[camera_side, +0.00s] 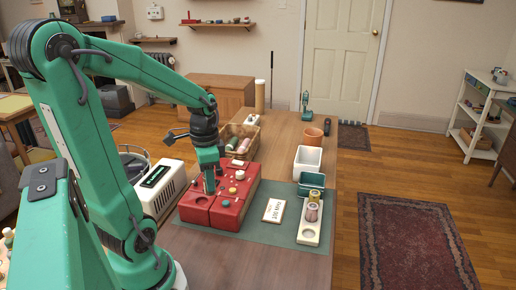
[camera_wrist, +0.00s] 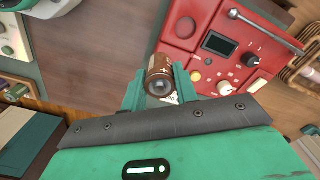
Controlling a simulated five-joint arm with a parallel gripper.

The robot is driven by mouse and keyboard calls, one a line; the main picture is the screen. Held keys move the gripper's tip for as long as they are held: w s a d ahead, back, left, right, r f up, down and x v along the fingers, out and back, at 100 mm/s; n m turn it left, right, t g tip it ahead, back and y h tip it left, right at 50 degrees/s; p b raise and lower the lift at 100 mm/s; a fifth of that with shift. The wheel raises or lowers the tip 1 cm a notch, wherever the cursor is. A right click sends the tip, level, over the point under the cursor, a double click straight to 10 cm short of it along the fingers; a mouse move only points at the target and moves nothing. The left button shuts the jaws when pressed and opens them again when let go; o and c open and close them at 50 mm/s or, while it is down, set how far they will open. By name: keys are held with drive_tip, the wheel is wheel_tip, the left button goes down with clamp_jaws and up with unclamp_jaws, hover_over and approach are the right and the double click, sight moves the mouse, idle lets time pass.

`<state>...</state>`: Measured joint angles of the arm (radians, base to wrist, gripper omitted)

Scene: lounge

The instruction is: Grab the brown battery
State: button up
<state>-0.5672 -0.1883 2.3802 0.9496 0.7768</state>
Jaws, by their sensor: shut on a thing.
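The brown battery (camera_wrist: 159,72) shows in the wrist view between the two green jaws of my gripper (camera_wrist: 160,86), with its round end towards the camera. The jaws are shut on its sides. In the side view my gripper (camera_side: 210,184) points down in front of or over the red machine (camera_side: 236,211); the battery is too small to make out there. In the wrist view the red machine (camera_wrist: 184,46), with a dark screen, knobs and a lever, lies beyond and right of the battery. Whether the battery touches anything besides the jaws is unclear.
A white tray (camera_side: 308,236) with upright cylinders stands right on the green mat (camera_side: 247,239), near a card (camera_side: 273,210) and a teal bin (camera_side: 311,181). A white bin (camera_side: 308,159) and terracotta pot (camera_side: 312,138) stand behind. A white device (camera_side: 160,186) is left.

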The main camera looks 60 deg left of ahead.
drive_tip(key=w+d+r, duration=0.1)
drive_tip(key=d+r, duration=0.2)
drive_tip(key=d, duration=0.3)
drive_tip(key=shift+w+r, duration=0.15)
drive_tip(key=shift+r, duration=0.25)
